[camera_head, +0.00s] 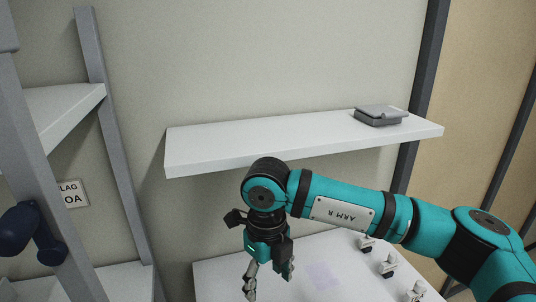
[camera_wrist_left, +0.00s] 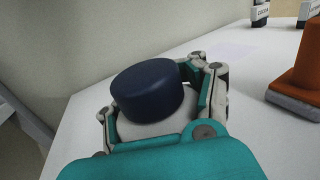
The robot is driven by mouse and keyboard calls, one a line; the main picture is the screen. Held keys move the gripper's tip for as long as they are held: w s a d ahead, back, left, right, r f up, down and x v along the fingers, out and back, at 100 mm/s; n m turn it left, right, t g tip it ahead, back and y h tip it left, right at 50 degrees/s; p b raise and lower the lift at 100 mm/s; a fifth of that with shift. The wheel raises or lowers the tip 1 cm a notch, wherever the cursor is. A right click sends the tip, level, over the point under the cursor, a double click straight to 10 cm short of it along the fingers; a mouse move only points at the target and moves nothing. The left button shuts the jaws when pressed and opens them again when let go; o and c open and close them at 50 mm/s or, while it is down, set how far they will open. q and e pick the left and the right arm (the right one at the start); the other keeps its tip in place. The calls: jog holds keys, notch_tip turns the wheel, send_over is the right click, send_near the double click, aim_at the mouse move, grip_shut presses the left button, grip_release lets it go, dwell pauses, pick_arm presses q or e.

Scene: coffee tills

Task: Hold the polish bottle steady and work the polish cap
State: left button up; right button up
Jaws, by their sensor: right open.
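The polish bottle (camera_wrist_left: 155,130) shows in the left wrist view as a pale body under the wide dark blue polish cap (camera_wrist_left: 147,92). The cap sits on top of the bottle. My left gripper (camera_wrist_left: 155,108) has a finger on each side of the pale body, below the cap, and looks closed on it. The bottle's lower part is hidden by the gripper. In the head view my right gripper (camera_head: 268,284) points down, open and empty, over the white table (camera_head: 222,280). The bottle and my left gripper are not visible in the head view.
A white shelf (camera_head: 290,143) with a grey case (camera_head: 380,116) spans above the table. An orange cone (camera_wrist_left: 301,70) and labelled containers (camera_wrist_left: 260,13) show in the left wrist view. A pale patch (camera_head: 322,275) lies on the tabletop.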

pick_arm(q)
jog(key=o, duration=1.1)
